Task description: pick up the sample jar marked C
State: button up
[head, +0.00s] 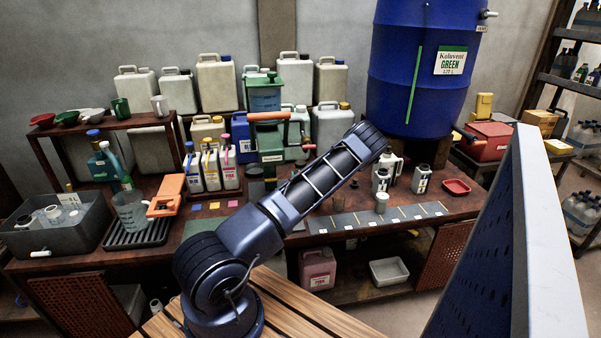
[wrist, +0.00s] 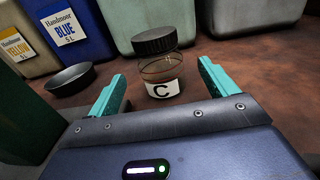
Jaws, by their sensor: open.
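The sample jar marked C (wrist: 162,88) stands upright on the brown worktop in the wrist view. It is clear with a black screw lid, and its white label with a black C faces me. My gripper (wrist: 160,73) is open, with one teal finger to the left of the jar and one to the right. The jar stands in line with the gap, and its lower part shows between the fingers. I see no finger touching it. I cannot make out my gripper or this jar in the head view.
In the wrist view, a black round dish (wrist: 68,80) lies left of the jar. A blue canister (wrist: 80,32), a yellow-labelled one (wrist: 22,45) and a pale green container (wrist: 140,20) stand close behind. A dark green object (wrist: 22,125) is at the near left.

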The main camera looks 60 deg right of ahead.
jog(key=shift+x, duration=3.8)
jog(key=shift+f, duration=0.1)
jog(key=c, duration=1.1)
jog(key=shift+s, duration=0.1)
